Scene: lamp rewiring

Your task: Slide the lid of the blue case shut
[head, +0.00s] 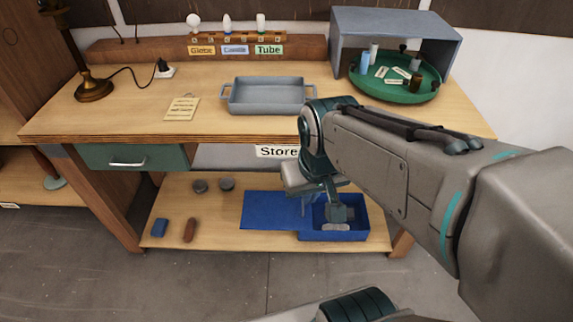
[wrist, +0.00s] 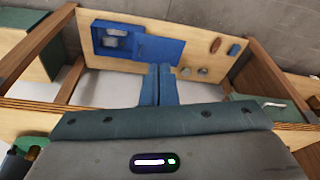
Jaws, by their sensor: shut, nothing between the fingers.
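The blue case (head: 335,236) sits on the lower shelf, toward its right end in the head view. Its flat blue lid (head: 268,211) reaches out to the left, leaving the right part uncovered. Pale items (head: 336,227) lie inside. In the wrist view the open case (wrist: 98,40) is at left and the lid (wrist: 160,47) extends to the right. My gripper (head: 338,212) appears in front of the case opening in the head view. In the wrist view the shut, empty gripper fingers (wrist: 159,68) overlap the lid's lower edge; I cannot tell whether they touch it.
The lower shelf (head: 200,225) also holds a small blue block (head: 159,227), a brown object (head: 190,230) and two grey round pieces (head: 227,183). The tabletop (head: 130,115) is above, with a grey tray (head: 268,95). A teal drawer (head: 130,158) is at left.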

